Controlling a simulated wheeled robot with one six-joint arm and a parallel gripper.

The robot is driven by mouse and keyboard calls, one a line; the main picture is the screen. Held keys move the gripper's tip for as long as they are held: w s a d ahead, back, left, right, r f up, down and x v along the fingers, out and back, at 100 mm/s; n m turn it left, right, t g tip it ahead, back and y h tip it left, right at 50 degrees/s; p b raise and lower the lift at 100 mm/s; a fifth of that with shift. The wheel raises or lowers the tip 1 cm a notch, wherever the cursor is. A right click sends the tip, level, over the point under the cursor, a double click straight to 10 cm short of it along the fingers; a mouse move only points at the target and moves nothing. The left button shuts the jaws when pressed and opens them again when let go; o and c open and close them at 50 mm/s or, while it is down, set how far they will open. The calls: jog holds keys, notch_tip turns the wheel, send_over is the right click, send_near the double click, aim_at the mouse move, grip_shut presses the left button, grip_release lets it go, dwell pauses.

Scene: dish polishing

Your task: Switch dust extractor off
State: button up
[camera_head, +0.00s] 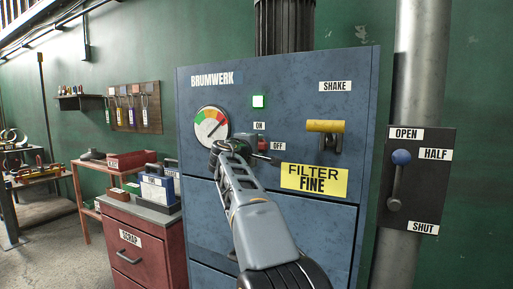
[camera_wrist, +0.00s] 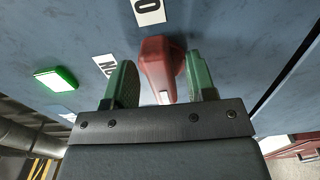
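The blue dust extractor (camera_head: 275,105) marked BRUMWERK fills the middle of the head view. Its red switch handle (camera_head: 263,145) sits between the ON label (camera_head: 259,126) and the OFF label (camera_head: 278,146). A square lamp (camera_head: 258,101) above it glows, with a green rim. My gripper (camera_head: 238,149) is at the switch and partly hides it. In the wrist view, the red handle (camera_wrist: 160,62) stands between my two green fingers, which are apart with small gaps beside its narrow end. I cannot tell whether either finger touches it.
A yellow SHAKE handle (camera_head: 325,128) and a yellow FILTER FINE label (camera_head: 314,179) are right of the switch. A blue-knobbed lever (camera_head: 399,173) is on a dark plate further right. A red scrap cabinet (camera_head: 137,245) stands at the left.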

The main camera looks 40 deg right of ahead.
jog(key=b+v, duration=0.1)
jog(key=v, duration=1.2)
jog(key=shift+s+a+b, duration=0.2)
jog(key=shift+a+b, duration=0.1)
jog(key=shift+b, duration=0.1)
